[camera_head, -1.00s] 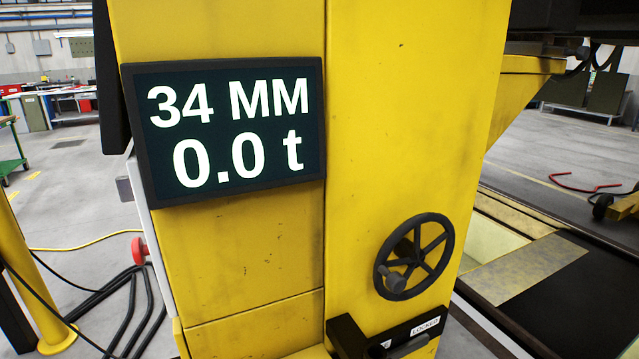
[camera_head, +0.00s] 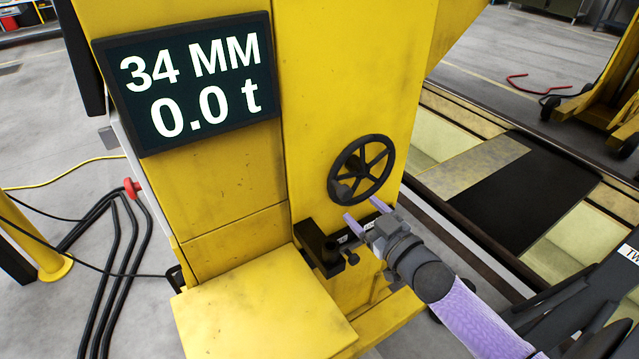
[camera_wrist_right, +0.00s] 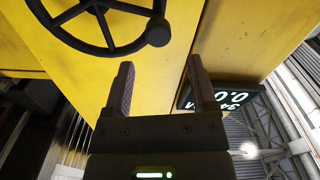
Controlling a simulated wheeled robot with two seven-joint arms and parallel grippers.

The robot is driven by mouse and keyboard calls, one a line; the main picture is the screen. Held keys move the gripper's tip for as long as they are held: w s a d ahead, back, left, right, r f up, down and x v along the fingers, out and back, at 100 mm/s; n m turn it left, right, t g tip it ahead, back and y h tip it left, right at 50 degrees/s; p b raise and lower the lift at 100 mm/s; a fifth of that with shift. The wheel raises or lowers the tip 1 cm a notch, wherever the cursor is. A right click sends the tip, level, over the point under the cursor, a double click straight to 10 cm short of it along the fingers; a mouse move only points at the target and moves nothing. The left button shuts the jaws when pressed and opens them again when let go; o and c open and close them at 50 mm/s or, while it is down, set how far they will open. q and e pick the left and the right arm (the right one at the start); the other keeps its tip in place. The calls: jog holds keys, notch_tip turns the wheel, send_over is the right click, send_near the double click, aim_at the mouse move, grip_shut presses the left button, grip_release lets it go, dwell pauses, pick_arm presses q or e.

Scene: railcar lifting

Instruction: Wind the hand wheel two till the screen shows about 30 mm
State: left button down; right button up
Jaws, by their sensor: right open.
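The black spoked hand wheel (camera_head: 362,170) is on the front of the yellow column, with its handle knob (camera_head: 341,191) at the lower left. The screen (camera_head: 190,82) reads 34 MM and 0.0 t. My right gripper (camera_head: 363,211) is open and empty, just below the wheel and apart from it. In the right wrist view, the wheel (camera_wrist_right: 108,28) is cut off by the top edge. Its knob (camera_wrist_right: 157,32) shows beyond and between the open fingers (camera_wrist_right: 160,68), not held. My left gripper is not in view.
A black bracket (camera_head: 318,246) with small labels sits below the wheel, close to my right gripper. A yellow box top (camera_head: 262,312) juts out below the screen. A red button (camera_head: 131,188) and black cables (camera_head: 112,270) are at the left. A rail pit runs at the right.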

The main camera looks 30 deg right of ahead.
aim_at(348, 196)
jog(key=w, duration=0.2)
jog(key=w+b, duration=0.1)
jog(key=w, duration=0.4)
jog(key=shift+w+a+f+b, duration=0.1)
jog(key=shift+a+f+b, duration=0.1)
jog(key=shift+f+b, duration=0.1)
jog(key=shift+w+r, duration=0.1)
jog(key=shift+w, duration=0.55)
jog(key=shift+c, duration=0.2)
jog(key=c, duration=0.7)
jog(key=shift+c, duration=1.2)
grip_shut()
jog(key=shift+r, duration=0.1)
